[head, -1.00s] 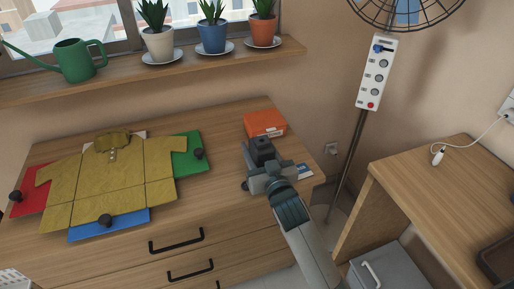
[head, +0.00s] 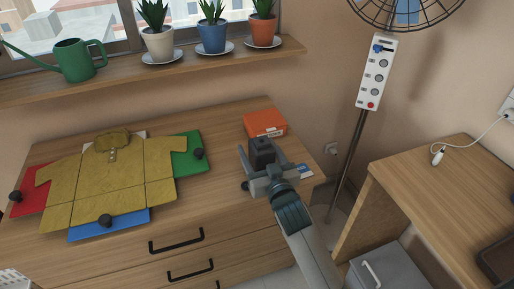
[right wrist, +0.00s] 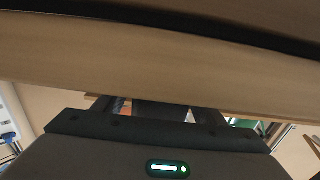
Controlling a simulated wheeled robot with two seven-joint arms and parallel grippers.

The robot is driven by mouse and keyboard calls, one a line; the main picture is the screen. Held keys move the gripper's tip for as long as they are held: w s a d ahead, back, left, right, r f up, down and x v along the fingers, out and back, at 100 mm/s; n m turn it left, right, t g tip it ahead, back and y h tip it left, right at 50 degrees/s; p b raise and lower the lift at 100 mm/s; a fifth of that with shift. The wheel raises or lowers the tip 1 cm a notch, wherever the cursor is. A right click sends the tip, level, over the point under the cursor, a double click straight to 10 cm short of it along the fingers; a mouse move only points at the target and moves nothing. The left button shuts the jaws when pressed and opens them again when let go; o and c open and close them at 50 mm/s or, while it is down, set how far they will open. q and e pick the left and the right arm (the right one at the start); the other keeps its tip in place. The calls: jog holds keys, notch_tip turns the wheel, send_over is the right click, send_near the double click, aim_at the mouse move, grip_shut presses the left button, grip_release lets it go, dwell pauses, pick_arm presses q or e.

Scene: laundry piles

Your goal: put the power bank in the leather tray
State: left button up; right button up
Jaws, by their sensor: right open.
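A dark upright block (head: 262,151), which I take to be the power bank, stands near the right end of the dresser top. My right gripper (head: 261,160) is open, with one finger on each side of the block; I cannot tell if they touch it. In the right wrist view, a dark body with a small green-lit display fills the bottom, and a dark shape (right wrist: 160,110) shows between the fingers. A dark tray (head: 498,262), likely the leather tray, is cut off at the right edge, on the desk. My left gripper is not in view.
An orange box (head: 265,123) lies just behind the block. A small blue-and-white card (head: 305,171) is right of the gripper. A mustard shirt (head: 112,175) lies on a coloured folding board to the left. A fan pole (head: 346,170) stands between dresser and desk (head: 440,190).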

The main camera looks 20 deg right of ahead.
jog(key=s, duration=1)
jog(key=shift+s+d, duration=0.1)
jog(key=shift+d, duration=0.05)
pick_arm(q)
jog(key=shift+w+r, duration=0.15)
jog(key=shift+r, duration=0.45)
pick_arm(e)
jog(key=shift+s, duration=0.4)
